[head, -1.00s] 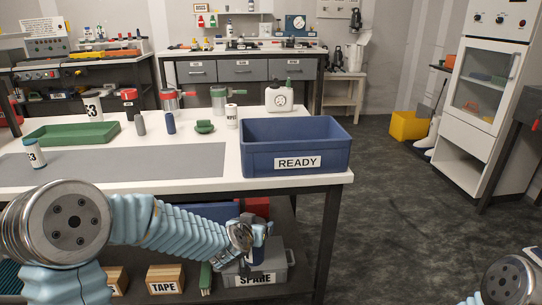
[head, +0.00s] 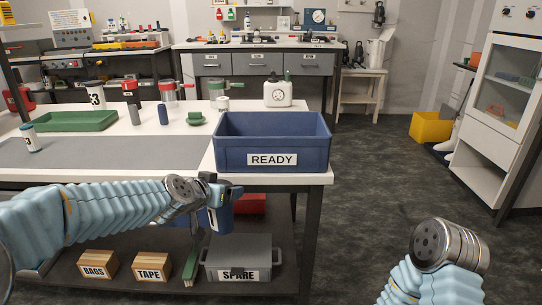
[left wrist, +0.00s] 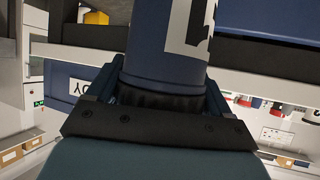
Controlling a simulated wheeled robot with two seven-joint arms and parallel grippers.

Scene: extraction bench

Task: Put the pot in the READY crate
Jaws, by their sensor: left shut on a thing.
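The pot is a dark blue cylinder with a white label (head: 217,217). My left gripper (head: 212,187) is shut on it and holds it in front of the bench, just below the front edge of the top. In the left wrist view the pot (left wrist: 160,72) stands between the two fingers, its far end cut off by the frame. The READY crate (head: 230,160) is a blue open box on the bench's right end, above and slightly right of the gripper in the head view. Its floor is hidden. My right gripper is out of view; only part of its arm shows.
A green tray (head: 70,121), a white jug (head: 278,93) and several bottles stand on the bench.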

